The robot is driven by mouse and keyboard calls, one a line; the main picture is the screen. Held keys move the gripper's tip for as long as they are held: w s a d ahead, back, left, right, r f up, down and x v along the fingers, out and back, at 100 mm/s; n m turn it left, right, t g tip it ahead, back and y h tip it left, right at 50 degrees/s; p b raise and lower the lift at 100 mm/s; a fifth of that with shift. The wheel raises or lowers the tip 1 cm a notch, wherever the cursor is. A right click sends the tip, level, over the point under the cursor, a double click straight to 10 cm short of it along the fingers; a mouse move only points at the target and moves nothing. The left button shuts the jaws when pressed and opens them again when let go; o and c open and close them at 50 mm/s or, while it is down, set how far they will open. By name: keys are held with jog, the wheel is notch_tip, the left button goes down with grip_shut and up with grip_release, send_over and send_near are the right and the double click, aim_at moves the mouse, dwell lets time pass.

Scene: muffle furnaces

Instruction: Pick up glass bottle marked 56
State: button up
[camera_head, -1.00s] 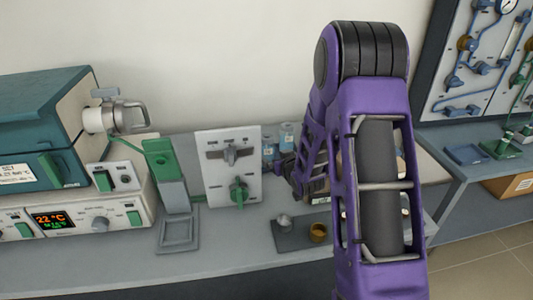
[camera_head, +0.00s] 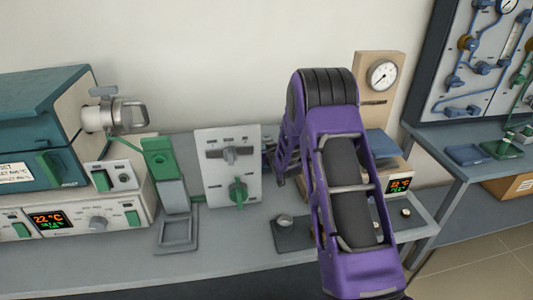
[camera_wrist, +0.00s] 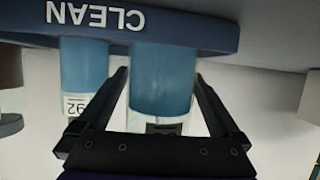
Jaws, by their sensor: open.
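The wrist view is upside down and shows two blue glass bottles at a blue holder marked CLEAN (camera_wrist: 205,32). My gripper (camera_wrist: 161,76) is open, with one finger on each side of the nearer, middle bottle (camera_wrist: 162,92). Its label is mostly hidden by the gripper body, so I cannot read its number. Whether the fingers touch it, I cannot tell. The other bottle (camera_wrist: 84,72) stands to the left, beyond the left finger, with a partly covered number label. In the head view my purple arm hides the gripper and nearly all of the bottles.
A white panel with a green knob (camera_head: 228,185) stands just left of my arm. A green-and-grey stand (camera_head: 160,158) and a teal furnace (camera_head: 40,105) are farther left. A wooden gauge stand (camera_head: 376,62) is behind my arm at right. A dark tray (camera_head: 290,238) lies in front.

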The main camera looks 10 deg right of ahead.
grip_shut()
jog(key=shift+r, duration=0.1)
dwell(0.4)
jog(key=shift+r, duration=0.1)
